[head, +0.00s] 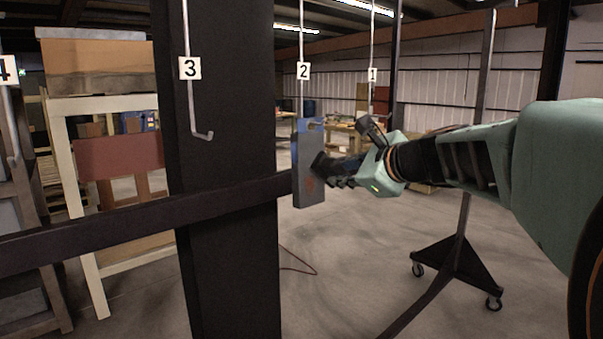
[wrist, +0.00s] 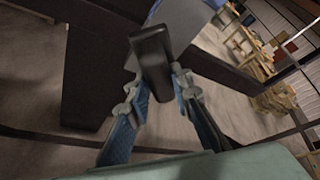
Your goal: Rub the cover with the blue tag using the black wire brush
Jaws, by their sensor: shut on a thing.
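A grey cover (head: 308,150) hangs upright from the hook marked 2. Blue shows along its upper left edge, and a reddish rust-like patch is on its lower face. My gripper (head: 343,168) is at the right of the cover, its fingers pointing at it. In the wrist view my gripper (wrist: 157,88) is shut on a black brush (wrist: 150,52). The brush (head: 322,164) is at the cover's face; I cannot tell if it touches. Its bristles are not discernible. The cover (wrist: 190,20) also shows behind the brush in the wrist view.
A dark post (head: 225,255) and a horizontal dark beam (head: 130,218) stand left of the cover. An empty hook (head: 203,134) hangs under sign 3. A wheeled black stand (head: 457,268) is on the floor at the right. Wooden furniture (head: 105,150) stands at the left.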

